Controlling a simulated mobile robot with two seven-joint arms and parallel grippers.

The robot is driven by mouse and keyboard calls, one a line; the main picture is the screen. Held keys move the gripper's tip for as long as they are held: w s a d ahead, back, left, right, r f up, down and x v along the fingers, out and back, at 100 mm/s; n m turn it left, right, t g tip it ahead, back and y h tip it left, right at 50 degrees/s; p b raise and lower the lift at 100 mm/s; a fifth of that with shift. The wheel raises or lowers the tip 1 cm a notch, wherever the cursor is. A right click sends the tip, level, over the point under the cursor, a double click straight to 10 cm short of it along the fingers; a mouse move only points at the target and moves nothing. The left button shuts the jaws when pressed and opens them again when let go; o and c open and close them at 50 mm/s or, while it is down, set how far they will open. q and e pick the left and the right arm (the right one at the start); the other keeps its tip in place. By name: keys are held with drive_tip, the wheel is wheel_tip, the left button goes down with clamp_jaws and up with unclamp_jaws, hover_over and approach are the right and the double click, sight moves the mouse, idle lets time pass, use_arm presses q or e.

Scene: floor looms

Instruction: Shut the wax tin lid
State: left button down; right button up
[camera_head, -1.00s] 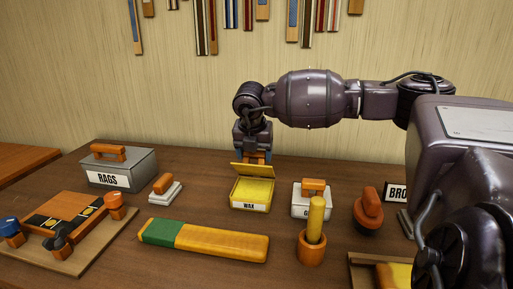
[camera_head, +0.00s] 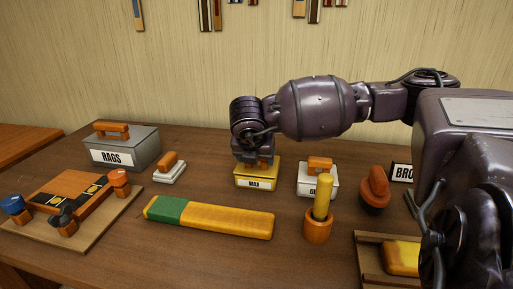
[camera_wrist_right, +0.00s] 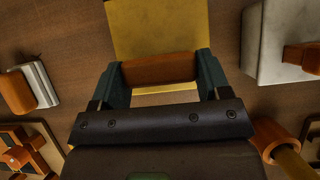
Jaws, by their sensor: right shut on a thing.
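The yellow wax tin (camera_head: 257,183), with a white WAX label on its front, stands mid-table in the head view. Its yellow lid (camera_wrist_right: 158,25) shows in the right wrist view and appears to lie down over the tin. My gripper hides much of it in the head view, so I cannot tell whether it is fully seated. My right gripper (camera_wrist_right: 158,78) is shut on the lid's orange-brown wooden handle (camera_wrist_right: 158,70), with one finger at each end. It also shows in the head view, right above the tin (camera_head: 257,161). My left gripper is out of view.
A grey RAGS box (camera_head: 121,148) and a small wood-handled block (camera_head: 169,168) stand left of the tin. A white box (camera_head: 318,180) and a wooden cup with a yellow stick (camera_head: 318,228) stand right. A green-and-yellow bar (camera_head: 210,217) lies in front.

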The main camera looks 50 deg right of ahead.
drive_tip(key=shift+s+a+f, duration=0.15)
drive_tip(key=shift+f, duration=0.3)
drive_tip(key=o, duration=1.3)
drive_tip(key=shift+r, duration=0.2)
drive_tip(key=shift+r, duration=0.25)
drive_tip(key=p+v, duration=0.1)
drive_tip(key=v, duration=0.9)
drive_tip(key=shift+p, duration=0.3)
